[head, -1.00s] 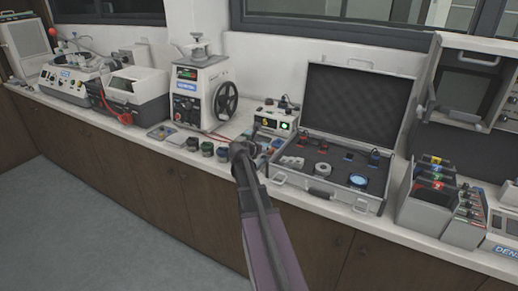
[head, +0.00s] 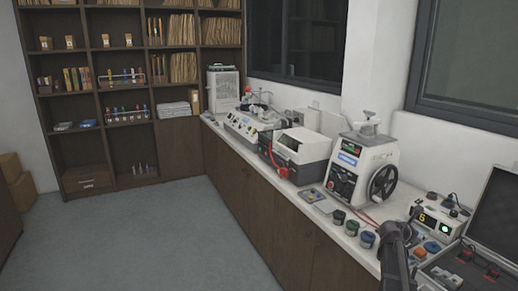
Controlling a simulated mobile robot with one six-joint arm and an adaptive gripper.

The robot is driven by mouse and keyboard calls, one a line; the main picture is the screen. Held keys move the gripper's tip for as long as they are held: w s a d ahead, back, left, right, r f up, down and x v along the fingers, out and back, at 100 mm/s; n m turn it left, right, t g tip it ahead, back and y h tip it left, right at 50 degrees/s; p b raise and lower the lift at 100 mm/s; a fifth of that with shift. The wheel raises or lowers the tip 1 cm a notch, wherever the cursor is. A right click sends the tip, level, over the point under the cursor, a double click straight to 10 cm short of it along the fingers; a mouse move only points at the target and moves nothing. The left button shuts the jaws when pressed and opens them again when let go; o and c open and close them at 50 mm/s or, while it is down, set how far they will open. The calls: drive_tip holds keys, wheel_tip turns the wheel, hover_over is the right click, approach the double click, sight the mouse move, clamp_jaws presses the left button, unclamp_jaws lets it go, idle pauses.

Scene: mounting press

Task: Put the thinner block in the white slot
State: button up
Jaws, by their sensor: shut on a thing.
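My arm (head: 392,262) rises at the lower right of the head view. Its dark end, with my gripper (head: 414,212), reaches over the counter to the right of the mounting press (head: 362,168). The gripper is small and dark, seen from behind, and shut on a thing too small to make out. I cannot pick out the thinner block or the white slot in this view.
The white counter (head: 350,243) carries several dark round pots (head: 353,227), a control box (head: 437,221) with a green light, and an open case (head: 495,225) cut off at right. A grey machine (head: 297,150) stands left. The floor (head: 190,235) is clear.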

drive_tip(key=shift+r+p, duration=1.15)
drive_tip(key=shift+r, duration=0.45)
